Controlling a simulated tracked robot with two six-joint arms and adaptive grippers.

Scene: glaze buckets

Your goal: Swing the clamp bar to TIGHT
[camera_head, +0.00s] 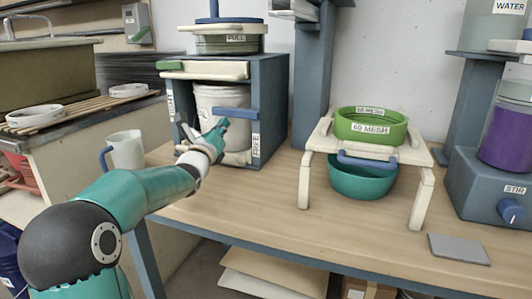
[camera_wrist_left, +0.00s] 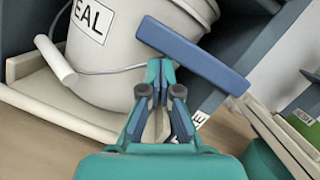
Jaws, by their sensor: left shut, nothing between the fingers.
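The clamp bar (camera_head: 238,113) is a blue bar in front of the white bucket (camera_head: 221,99), which stands inside the blue frame (camera_head: 271,95). It lies nearly level, its right end at the right post, above a label reading FREE (camera_head: 255,145). In the left wrist view the bar (camera_wrist_left: 198,55) slants down to the right before the bucket (camera_wrist_left: 110,55). My left gripper (camera_head: 217,131) is just below the bar's left part, shut and empty; its fingertips (camera_wrist_left: 158,75) are close to the bar. I cannot tell whether they touch. The right gripper is out of view.
A white jug (camera_head: 126,150) stands left of the frame, near my left arm. A stand with a green sieve (camera_head: 371,126) over a teal bowl (camera_head: 362,178) is to the right. A stirrer (camera_head: 490,185) stands at far right. Bare bench lies between frame and stand.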

